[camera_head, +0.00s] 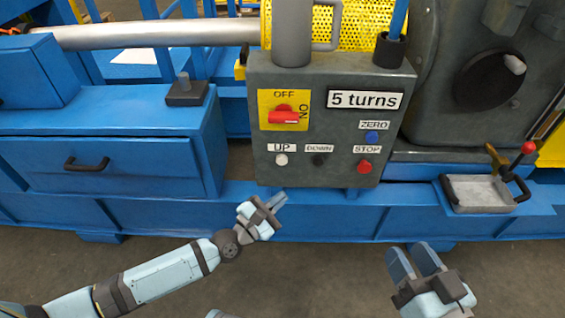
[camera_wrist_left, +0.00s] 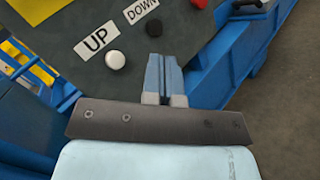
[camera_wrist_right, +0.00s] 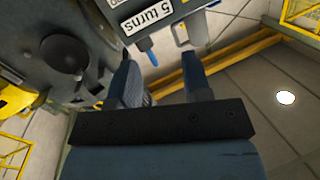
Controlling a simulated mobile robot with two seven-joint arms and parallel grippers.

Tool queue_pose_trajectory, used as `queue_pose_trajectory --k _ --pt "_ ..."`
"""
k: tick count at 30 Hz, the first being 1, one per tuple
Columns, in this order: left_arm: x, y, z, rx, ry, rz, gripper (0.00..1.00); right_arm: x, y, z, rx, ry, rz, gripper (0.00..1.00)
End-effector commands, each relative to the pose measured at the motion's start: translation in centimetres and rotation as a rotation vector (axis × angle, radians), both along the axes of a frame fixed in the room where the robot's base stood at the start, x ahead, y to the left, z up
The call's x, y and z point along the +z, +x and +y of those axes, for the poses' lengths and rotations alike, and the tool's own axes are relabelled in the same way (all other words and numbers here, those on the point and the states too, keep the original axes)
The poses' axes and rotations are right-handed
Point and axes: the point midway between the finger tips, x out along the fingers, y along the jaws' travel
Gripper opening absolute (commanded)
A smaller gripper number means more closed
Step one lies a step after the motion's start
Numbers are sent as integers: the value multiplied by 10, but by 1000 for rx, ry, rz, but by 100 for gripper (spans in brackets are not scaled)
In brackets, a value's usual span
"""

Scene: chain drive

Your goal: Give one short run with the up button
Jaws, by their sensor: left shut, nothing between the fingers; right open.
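The white up button (camera_head: 281,159) is on the grey control panel (camera_head: 330,115), below its UP label. It also shows in the left wrist view (camera_wrist_left: 115,60), near the fingertips and to their left. My left gripper (camera_head: 277,201) is shut and empty, below the panel's lower edge in the head view and apart from the button. My right gripper (camera_head: 413,257) is open and empty, lower right of the panel. The red switch (camera_head: 284,116) sits between the OFF and ON marks, its handle lying roughly horizontal. A sign (camera_head: 365,100) reads "5 turns".
The black down button (camera_head: 319,160), red stop button (camera_head: 364,166) and blue zero button (camera_head: 371,137) share the panel. A blue drawer cabinet (camera_head: 120,150) stands left. A grey tray (camera_head: 478,193) and a red-knobbed lever (camera_head: 527,148) are right. Open floor lies in front.

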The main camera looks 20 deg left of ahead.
Motion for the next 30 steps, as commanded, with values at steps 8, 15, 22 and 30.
queue_pose_trajectory --k 8,15,22,30 --pt "-1 11 3 1 3 -2 0 -6 0 0 4 -7 12 45" --pt "-3 43 13 2 2 -4 0 -21 1 0 15 -35 31 45" --pt "-3 71 20 1 3 -2 0 -25 5 -3 11 -67 -14 45" --pt "-1 84 24 0 2 -1 0 -13 13 -7 12 -109 -97 45"
